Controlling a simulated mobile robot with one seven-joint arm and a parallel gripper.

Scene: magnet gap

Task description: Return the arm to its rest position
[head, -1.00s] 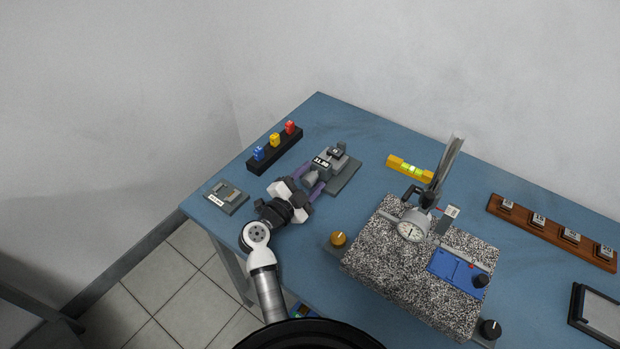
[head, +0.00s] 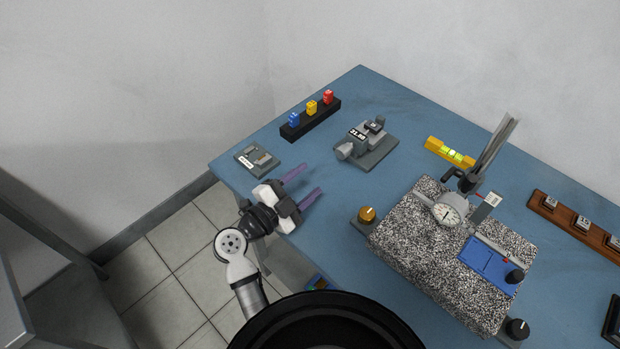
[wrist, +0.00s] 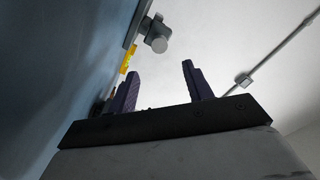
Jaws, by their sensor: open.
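My gripper (head: 306,182) is open with nothing between its two purple fingers, over the left front edge of the blue table (head: 330,232). It points up and right toward a grey device with a "31.80" label (head: 357,141) and stands clear of it. In the wrist view, my gripper (wrist: 160,85) shows its two fingers spread wide, with empty space between them. My white and black arm runs down to the bottom of the head view.
A small grey plate (head: 256,159) lies left of my gripper. A black rack (head: 292,132) holds blue, yellow and red blocks. A speckled granite block (head: 410,235) with a dial gauge (head: 447,214) stands right, near an orange knob (head: 367,214). A yellow level (head: 450,152) lies behind.

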